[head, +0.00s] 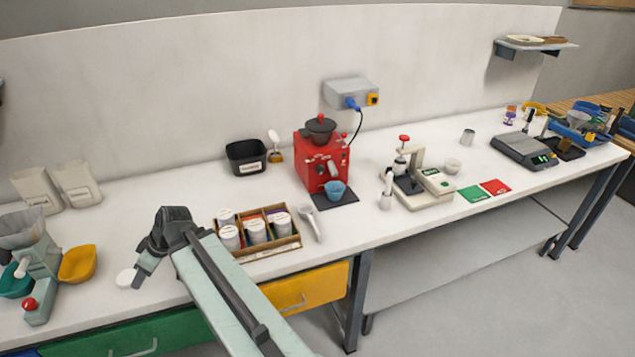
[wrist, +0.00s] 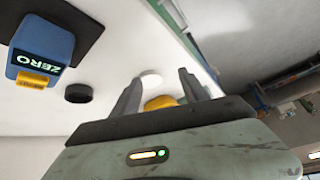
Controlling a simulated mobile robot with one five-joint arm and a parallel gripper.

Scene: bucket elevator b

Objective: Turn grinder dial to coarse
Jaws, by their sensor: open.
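A red machine (head: 321,160) with a dark bowl-shaped top stands at mid-bench in the head view, with a small knob on its front and a blue cup (head: 336,190) before it. A pale green machine (head: 40,262) with a hopper and a red knob (head: 29,304) stands at the far left. I cannot tell for sure which is the grinder, and no dial marking is legible. My gripper (wrist: 160,72) is open and empty in the wrist view. A white disc (wrist: 150,79) and something yellow (wrist: 160,103) show beyond its fingers. My arm reaches over the bench's left part.
A box of jars (head: 256,232) stands right of my arm, with a black bin (head: 246,156) behind. A white press-like device (head: 418,185) stands further right. The wrist view shows a blue device marked ZERO (wrist: 42,50) and a black puck (wrist: 78,93).

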